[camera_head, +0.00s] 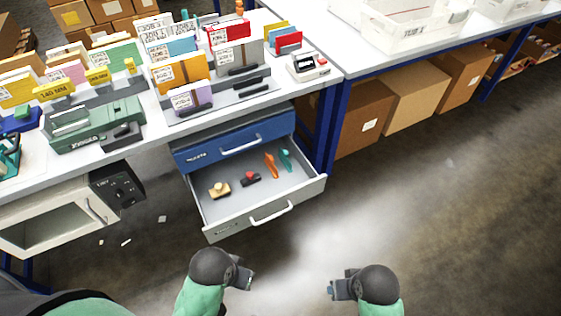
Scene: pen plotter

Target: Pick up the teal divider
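A small slim teal tool (286,160), which looks like the teal divider, lies in the far right part of the open drawer (235,222). A slim orange tool (271,166) lies just to its left. My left gripper (248,280) is in front of the drawer, below its handle, apart from everything. My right gripper (332,290) is over the floor, to the right of the left one and apart from the drawer. Neither visibly holds anything; the finger gaps are too small to make out.
A tan-and-yellow stamp-like item (219,190) and a dark item with a red knob (250,179) also lie in the drawer. A closed blue drawer (200,152) sits above. The crowded worktop (150,135) overhangs both. A blue table leg (329,125) stands right of the drawer.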

